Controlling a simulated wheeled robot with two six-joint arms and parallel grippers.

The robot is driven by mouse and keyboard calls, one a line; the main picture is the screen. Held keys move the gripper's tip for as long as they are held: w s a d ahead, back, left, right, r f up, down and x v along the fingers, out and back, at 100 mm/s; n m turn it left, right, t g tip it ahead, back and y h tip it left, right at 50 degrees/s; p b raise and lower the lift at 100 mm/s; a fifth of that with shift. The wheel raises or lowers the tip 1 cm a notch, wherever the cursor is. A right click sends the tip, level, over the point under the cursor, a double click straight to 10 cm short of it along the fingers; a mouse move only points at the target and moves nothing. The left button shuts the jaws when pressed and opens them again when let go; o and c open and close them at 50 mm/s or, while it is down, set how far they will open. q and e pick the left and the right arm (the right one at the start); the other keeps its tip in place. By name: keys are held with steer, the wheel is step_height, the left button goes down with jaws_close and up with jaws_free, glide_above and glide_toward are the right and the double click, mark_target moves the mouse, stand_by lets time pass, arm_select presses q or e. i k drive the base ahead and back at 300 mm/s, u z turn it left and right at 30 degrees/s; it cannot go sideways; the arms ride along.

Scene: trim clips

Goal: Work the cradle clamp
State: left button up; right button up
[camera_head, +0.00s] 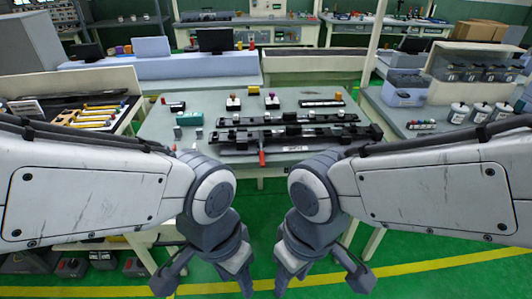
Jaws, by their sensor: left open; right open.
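A long black fixture (300,134) with parallel rails lies on the grey worktable, near its front edge. A red-handled lever (262,158) sticks out from its front side toward me; it looks like the cradle clamp's handle. I cannot tell whether the clamp is open or closed. A white label sits on the fixture's front. My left gripper (206,283) hangs open and empty below and in front of the table's front edge. My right gripper (322,281) hangs open beside it, also empty. Both are well apart from the fixture.
The worktable (207,104) also holds a green block (189,119), small knobbed parts at the back and a dark labelled strip (322,103). A side bench with yellow-handled tools (95,118) stands left. White jars (480,112) stand on the right bench. Green floor is clear in front.

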mark_target(261, 153)
steer(key=u, duration=2.4)
steer(key=i, duration=0.7)
steer(key=z, duration=2.9)
